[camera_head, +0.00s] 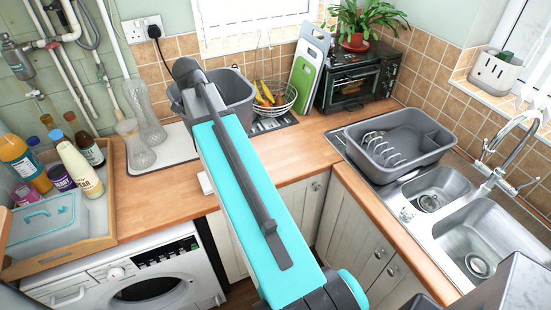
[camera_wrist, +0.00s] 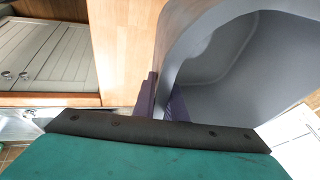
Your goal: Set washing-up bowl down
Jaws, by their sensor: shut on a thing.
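The grey washing-up bowl (camera_head: 238,92) is at the back of the left worktop in the head view, partly hidden by my arm. It also fills the right of the wrist view (camera_wrist: 245,75), where its curved rim and inside show. My gripper (camera_wrist: 162,98) is shut on the bowl's rim, with a purple finger on either side of the wall. In the head view the fingers are hidden behind my arm. The bowl looks upright beside a pale mat (camera_head: 165,163); I cannot tell whether its base touches the worktop.
A grey dish rack (camera_head: 405,150) stands by the sink. The worktop corner (camera_head: 320,135) is clear.

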